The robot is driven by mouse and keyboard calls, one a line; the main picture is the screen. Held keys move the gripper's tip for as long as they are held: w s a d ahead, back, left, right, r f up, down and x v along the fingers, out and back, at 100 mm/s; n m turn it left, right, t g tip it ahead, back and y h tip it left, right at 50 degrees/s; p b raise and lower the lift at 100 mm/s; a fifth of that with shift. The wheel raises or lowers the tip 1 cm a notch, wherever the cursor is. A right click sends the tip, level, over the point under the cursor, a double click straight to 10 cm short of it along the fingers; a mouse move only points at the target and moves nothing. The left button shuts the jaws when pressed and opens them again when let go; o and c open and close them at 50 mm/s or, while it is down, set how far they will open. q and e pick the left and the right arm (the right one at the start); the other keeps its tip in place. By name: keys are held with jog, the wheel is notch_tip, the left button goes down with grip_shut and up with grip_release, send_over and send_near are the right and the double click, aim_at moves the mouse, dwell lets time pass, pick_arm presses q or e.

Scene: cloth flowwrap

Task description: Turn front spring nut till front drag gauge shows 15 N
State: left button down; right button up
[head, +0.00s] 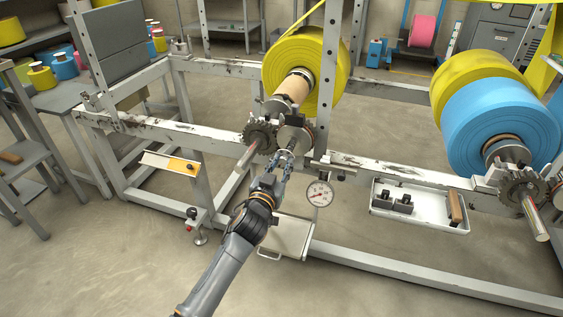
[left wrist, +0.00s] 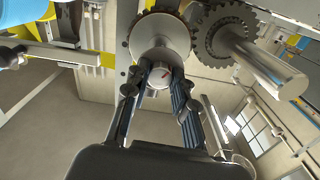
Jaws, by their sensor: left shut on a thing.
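My left gripper (head: 286,158) reaches in from below to the front shaft end of the white frame, under the yellow film roll (head: 305,65). The nut sits in front of a grey toothed disc (left wrist: 160,38). In the head view the nut is mostly hidden by the fingers. The front drag gauge (head: 319,194), a white round dial, hangs just right of the gripper. Its needle is too small to read surely. My right gripper is out of view.
A toothed wheel with a bar end (head: 258,137) is close left of the gripper. A white tray (head: 420,221) with dark blocks and a brown-handled item hangs at the right. A blue roll (head: 500,122) stands further right. A yellow-and-white plate (head: 171,164) is at the left.

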pick_arm(q)
jog(key=shift+r+m, duration=0.1)
jog(key=shift+m, duration=0.9)
jog(key=m+p, duration=0.1)
jog(key=m, duration=0.1)
jog(key=shift+m, duration=0.4)
jog(key=m, duration=0.3)
jog(key=shift+m+p, duration=0.3)
jog(key=shift+p, duration=0.1)
jog(key=m, duration=0.4)
jog(key=shift+m+p, duration=0.3)
jog(key=shift+m, duration=0.9)
jog(key=m, duration=0.3)
jog(key=shift+m, duration=0.3)
jog(key=m+p, duration=0.1)
jog(key=m, duration=0.2)
jog(key=shift+m, duration=1.7)
jog(key=m+p, duration=0.1)
jog(key=m, duration=0.2)
jog(key=shift+m, duration=0.4)
jog(key=shift+f+m+p, duration=0.2)
jog(key=shift+m+p, duration=0.25)
jog(key=shift+m, duration=0.35)
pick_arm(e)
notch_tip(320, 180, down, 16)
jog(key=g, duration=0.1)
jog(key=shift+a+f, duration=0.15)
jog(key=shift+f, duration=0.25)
